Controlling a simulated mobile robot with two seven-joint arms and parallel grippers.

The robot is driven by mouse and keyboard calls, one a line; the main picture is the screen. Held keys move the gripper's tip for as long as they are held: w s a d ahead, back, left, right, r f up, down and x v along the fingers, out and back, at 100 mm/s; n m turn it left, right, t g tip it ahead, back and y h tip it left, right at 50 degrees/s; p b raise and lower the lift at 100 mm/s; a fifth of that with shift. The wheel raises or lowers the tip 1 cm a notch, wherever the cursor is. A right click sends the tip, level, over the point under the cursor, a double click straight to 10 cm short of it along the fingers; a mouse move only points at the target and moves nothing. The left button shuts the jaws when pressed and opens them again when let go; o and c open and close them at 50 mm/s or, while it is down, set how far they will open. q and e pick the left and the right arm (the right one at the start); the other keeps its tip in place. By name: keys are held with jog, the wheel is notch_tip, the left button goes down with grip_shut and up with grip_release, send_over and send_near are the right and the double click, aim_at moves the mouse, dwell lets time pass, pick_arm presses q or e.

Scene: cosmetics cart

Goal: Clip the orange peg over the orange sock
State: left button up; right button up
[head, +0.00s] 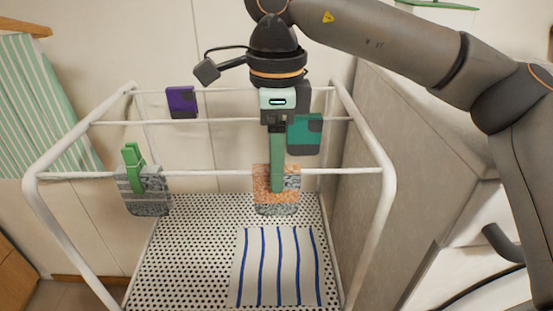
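The orange sock (262,181), speckled orange above and grey below, hangs over the front rail of a white rack. My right gripper (277,186) reaches down from above, with its long green fingers in front of the sock's middle. The fingers show edge-on as one strip, so I cannot tell whether they are open or shut, or whether they touch the sock. I see no orange peg; the fingers may hide it. My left gripper is not in view.
A grey sock (148,203) hangs at the left of the front rail (210,173) with a green peg (133,170) on it. Purple (181,101) and teal (305,134) pieces hang on rails behind. A blue-striped cloth (279,268) lies on the perforated shelf (185,245).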

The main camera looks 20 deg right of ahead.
jog(key=shift+o, duration=1.4)
